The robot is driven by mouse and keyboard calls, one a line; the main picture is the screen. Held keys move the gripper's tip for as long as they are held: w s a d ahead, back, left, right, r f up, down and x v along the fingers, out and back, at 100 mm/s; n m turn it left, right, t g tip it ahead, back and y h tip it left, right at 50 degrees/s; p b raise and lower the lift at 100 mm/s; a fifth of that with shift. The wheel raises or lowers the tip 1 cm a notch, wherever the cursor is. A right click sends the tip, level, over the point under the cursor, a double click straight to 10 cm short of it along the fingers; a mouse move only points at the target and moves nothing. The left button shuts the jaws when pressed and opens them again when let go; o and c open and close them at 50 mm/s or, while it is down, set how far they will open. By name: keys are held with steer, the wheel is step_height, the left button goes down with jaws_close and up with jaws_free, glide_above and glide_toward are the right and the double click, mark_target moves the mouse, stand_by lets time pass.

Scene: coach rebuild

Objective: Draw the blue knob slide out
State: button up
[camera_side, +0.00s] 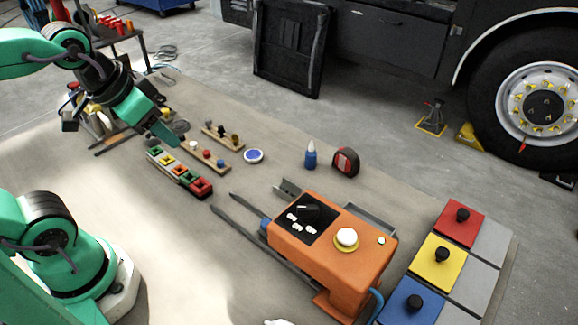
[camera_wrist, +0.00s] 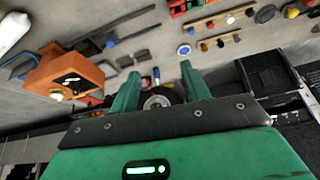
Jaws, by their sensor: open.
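The blue slide (camera_side: 397,298) is a flat blue plate with a black knob (camera_side: 415,303), at the front right of the table in the side view. It lies in a row with a yellow slide (camera_side: 432,266) and a red slide (camera_side: 451,231), each with a black knob. Grey panels (camera_side: 473,287) lie along their right side. My gripper (camera_side: 163,137) is at the back left, far from the blue slide, above the small parts. In the wrist view its two green fingers (camera_wrist: 158,88) are apart with nothing held. The blue slide does not show in the wrist view.
An orange device (camera_side: 340,265) with a white button stands between my gripper and the slides. A blue bottle (camera_side: 310,157) and a red-black tape measure (camera_side: 345,162) stand behind it. A multicoloured tray (camera_side: 180,174) and pegged wooden strips (camera_side: 205,157) lie near my gripper.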

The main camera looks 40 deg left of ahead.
steer(key=w+d+f+m+g, duration=0.3)
steer(key=w+d+f+m, duration=0.25)
steer(key=d+m, duration=0.2)
steer(key=m+g, duration=0.2)
steer(key=m, duration=0.7)
glide_above(266, 222)
step_height(266, 222, down, 8)
steer(key=shift+a+r, duration=0.1)
steer(key=shift+r, duration=0.1)
steer(key=shift+d+f, duration=0.2)
steer(key=shift+f, duration=0.15)
steer(key=shift+f, duration=3.75)
jaws_close()
